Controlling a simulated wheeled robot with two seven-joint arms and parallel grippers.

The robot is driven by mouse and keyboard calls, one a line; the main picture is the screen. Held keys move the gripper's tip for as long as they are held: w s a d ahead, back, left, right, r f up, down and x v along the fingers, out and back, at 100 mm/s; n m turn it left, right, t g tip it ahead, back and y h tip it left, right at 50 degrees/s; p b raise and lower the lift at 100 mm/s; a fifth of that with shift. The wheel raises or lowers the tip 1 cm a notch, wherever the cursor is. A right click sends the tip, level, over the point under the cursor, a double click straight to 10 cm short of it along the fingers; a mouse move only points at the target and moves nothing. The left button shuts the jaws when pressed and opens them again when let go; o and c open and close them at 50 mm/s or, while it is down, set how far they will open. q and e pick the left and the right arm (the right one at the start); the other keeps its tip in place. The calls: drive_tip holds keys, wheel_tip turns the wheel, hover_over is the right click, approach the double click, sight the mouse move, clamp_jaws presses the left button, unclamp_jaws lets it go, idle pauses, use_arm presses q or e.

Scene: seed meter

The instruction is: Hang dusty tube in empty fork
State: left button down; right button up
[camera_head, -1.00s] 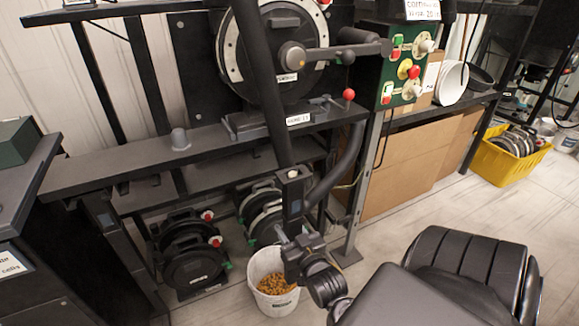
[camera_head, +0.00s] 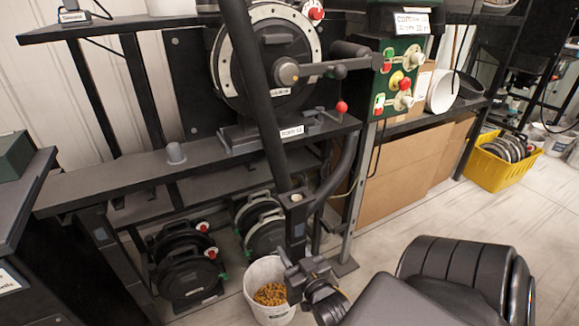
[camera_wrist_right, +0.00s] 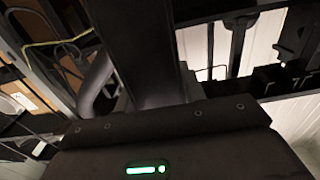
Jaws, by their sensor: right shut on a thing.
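A long dark tube (camera_head: 257,95) slants up from my right gripper and leaves the top of the head view. It passes in front of the metering disc. In the right wrist view the dark tube (camera_wrist_right: 138,50) rises from the gripper body (camera_wrist_right: 160,140). My right gripper (camera_head: 295,196) is shut on the tube's lower part, in front of the bench and above the bucket. Its fingertips are hidden. The tube's upper end is out of view. I cannot make out an empty fork for certain. My left gripper is not in view.
Close behind the tube are the bench (camera_head: 120,180), the metering disc (camera_head: 228,75) and a red-knobbed lever (camera_head: 341,107). A curved grey pipe (camera_head: 343,172) hangs beside my gripper. A white bucket of seed (camera_head: 268,309) stands below. A yellow crate (camera_head: 495,172) sits at the right.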

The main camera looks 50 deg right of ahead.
drive_tip(key=p+v, duration=0.1)
drive_tip(key=v, duration=0.6)
drive_tip(key=shift+p, duration=0.35)
idle(0.4)
